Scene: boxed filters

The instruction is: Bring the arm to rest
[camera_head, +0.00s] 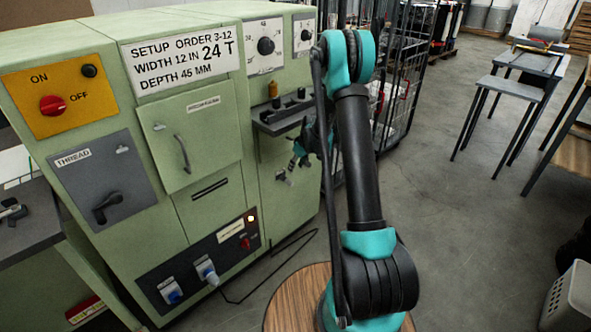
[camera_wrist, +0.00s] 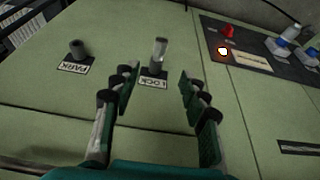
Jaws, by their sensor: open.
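My gripper (camera_wrist: 157,80) is open in the wrist view, with its two dark green finger pads apart and nothing between them. It faces the green machine front, where a metal peg on the LOCK plate (camera_wrist: 160,52) stands just beyond the gap between the fingertips. A dark peg on the PARK plate (camera_wrist: 77,50) sits to the left of it. In the head view, my gripper (camera_head: 302,150) is beside the machine's right-hand front, largely hidden by my arm. My arm (camera_head: 358,150) is raised in front of the machine's right end.
The green machine (camera_head: 200,130) fills the left, with a THREAD panel (camera_head: 98,178) and a small dark shelf (camera_head: 285,116) holding spools. A wire cage (camera_head: 405,70) stands behind my arm. Grey tables (camera_head: 510,85) and a pale basket (camera_head: 572,300) are right; open floor lies between.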

